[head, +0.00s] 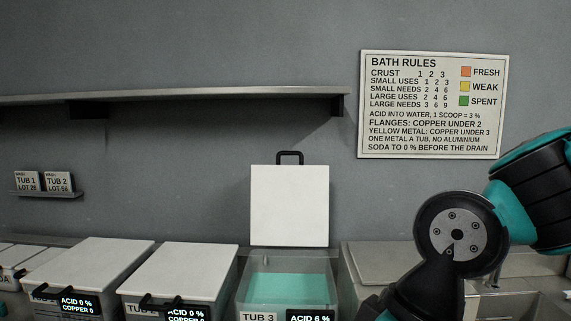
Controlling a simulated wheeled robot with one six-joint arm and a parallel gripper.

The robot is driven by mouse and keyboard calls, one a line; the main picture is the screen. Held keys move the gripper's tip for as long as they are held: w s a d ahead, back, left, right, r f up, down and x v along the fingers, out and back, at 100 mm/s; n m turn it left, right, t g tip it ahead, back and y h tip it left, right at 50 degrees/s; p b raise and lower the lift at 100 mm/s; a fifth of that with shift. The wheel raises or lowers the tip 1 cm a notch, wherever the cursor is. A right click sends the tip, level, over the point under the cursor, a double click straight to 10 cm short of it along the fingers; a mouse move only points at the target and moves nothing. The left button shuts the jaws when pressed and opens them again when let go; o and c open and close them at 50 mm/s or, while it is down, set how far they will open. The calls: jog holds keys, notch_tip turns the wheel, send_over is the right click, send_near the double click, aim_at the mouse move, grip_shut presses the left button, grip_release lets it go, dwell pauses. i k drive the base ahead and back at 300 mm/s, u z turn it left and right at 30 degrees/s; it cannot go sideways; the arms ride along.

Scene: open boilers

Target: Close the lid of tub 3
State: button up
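Tub 3 (328,268) stands at the bottom middle, with pale turquoise liquid inside. Its label (258,317) reads TUB 3, and its dark display (310,316) reads ACID 6 %. Its white lid (289,212) stands upright, open, at the back of the tub near the wall. A black handle (289,155) is on the lid's top edge. My arm shows at the right, but my gripper is out of view. The front of tub 3 is cut off by the lower edge.
Two tubs with shut white lids (88,266) (182,271) stand left of tub 3, displays at ACID 0 %. A grey shelf (200,96) juts from the wall above. A grey-topped unit (385,262) stands right, partly behind my arm. A rules sign (430,105) hangs above it.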

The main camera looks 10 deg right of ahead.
aim_at(290, 203)
jog(key=u, duration=2.95)
jog(key=i, duration=0.75)
jog(key=z, duration=3.05)
jog(key=i, duration=0.5)
jog(key=z, duration=0.05)
